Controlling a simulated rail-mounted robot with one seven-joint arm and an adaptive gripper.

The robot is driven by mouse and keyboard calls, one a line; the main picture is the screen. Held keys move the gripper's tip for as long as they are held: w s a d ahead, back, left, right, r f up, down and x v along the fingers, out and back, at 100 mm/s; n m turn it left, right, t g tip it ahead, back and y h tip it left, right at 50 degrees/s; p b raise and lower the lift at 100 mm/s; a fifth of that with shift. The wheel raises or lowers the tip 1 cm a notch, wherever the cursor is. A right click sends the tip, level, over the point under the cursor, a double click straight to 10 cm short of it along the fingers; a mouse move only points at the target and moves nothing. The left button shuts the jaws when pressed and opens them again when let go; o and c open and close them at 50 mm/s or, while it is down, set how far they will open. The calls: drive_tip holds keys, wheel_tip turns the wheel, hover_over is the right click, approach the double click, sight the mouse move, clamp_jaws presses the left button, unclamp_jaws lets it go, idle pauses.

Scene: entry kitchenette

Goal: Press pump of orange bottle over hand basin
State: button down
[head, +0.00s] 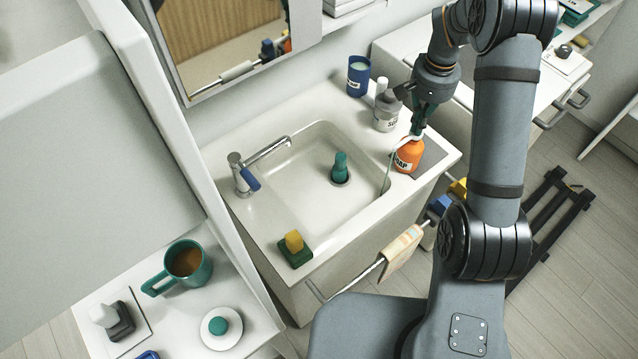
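The orange bottle (409,156) with a white "SOAP" label stands upright on the counter at the right rim of the hand basin (310,205). My gripper (418,128) points down at the top of this bottle, over its pump. The gripper's fingers are small and dark here and partly cover the pump head, so I cannot tell if they are shut or exactly how they touch it.
A grey and white bottle (386,112) and a blue cup (358,76) stand behind the orange bottle. A chrome tap (262,158) reaches over the basin. A teal plug-like object (340,168) stands in the basin, and a yellow-topped green sponge holder (295,249) sits at the front-left rim.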

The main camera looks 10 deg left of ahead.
drive_tip(key=shift+f, duration=0.3)
drive_tip(key=shift+r, duration=0.25)
drive_tip(key=shift+r+p, duration=1.3)
drive_tip(key=shift+r, duration=0.35)
drive_tip(key=shift+f, duration=0.15)
drive_tip(key=shift+f+b, duration=1.6)
drive_tip(key=shift+b, duration=0.05)
drive_tip(key=shift+r+p, duration=1.35)
drive_tip(key=shift+r, duration=0.4)
